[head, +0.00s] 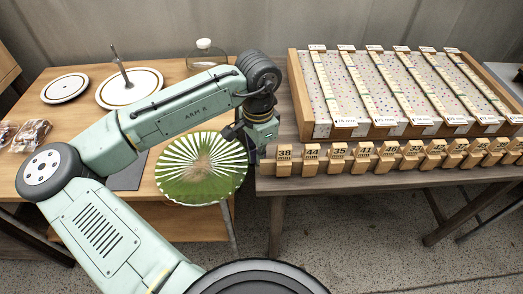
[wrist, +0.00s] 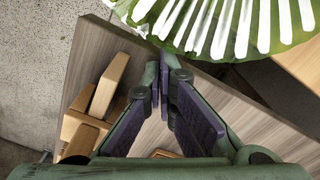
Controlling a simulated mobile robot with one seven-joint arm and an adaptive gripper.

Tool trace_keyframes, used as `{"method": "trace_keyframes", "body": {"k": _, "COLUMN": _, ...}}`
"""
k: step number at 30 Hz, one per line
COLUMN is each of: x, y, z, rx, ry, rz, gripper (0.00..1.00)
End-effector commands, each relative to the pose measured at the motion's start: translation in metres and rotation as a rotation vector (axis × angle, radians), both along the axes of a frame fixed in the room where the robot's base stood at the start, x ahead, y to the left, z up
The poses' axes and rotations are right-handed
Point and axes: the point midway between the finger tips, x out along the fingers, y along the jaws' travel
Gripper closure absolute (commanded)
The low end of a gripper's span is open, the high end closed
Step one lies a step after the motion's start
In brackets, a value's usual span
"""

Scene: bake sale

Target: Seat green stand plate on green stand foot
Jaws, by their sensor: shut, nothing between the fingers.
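The green stand plate (head: 180,180), green with white radial stripes and a brownish middle, shows near the front right corner of the wooden table. Its rim also shows at the top of the wrist view (wrist: 225,38). What lies under it is hidden, so I cannot tell what supports it. I cannot make out a green stand foot. My gripper (head: 233,131) is at the plate's upper right edge in the head view. In the wrist view its fingers (wrist: 164,62) meet at the tips, empty, close to the plate's rim; I cannot tell whether they touch it.
A white plate (head: 66,88) and a larger white plate (head: 145,91) with an upright rod (head: 121,70) stand at the back left. A clear jar (head: 207,58) is behind my arm. Wrapped baked goods (head: 30,135) lie left. Numbered wooden blocks (head: 338,151) line the right table before a speckled rack (head: 393,85).

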Motion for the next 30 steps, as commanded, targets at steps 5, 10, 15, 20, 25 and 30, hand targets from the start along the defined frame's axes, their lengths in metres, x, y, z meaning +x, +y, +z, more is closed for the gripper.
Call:
{"method": "trace_keyframes", "body": {"k": 5, "x": -0.002, "y": 0.004, "z": 0.000, "rx": -0.002, "ry": 0.001, "rz": 0.001, "gripper": 1.00}}
{"method": "trace_keyframes", "body": {"k": 10, "x": -0.014, "y": 0.026, "z": 0.001, "rx": -0.004, "ry": 0.000, "rz": 0.003, "gripper": 1.00}}
{"method": "trace_keyframes", "body": {"k": 15, "x": -0.018, "y": 0.034, "z": 0.000, "rx": 0.000, "ry": 0.001, "rz": 0.001, "gripper": 1.00}}
{"method": "trace_keyframes", "body": {"k": 20, "x": -0.018, "y": 0.034, "z": 0.000, "rx": 0.000, "ry": 0.000, "rz": 0.001, "gripper": 1.00}}
{"method": "trace_keyframes", "body": {"k": 25, "x": -0.016, "y": 0.031, "z": 0.001, "rx": 0.000, "ry": 0.001, "rz": 0.000, "gripper": 1.00}}
{"method": "trace_keyframes", "body": {"k": 30, "x": -0.003, "y": 0.019, "z": 0.002, "rx": -0.003, "ry": 0.001, "rz": -0.001, "gripper": 1.00}}
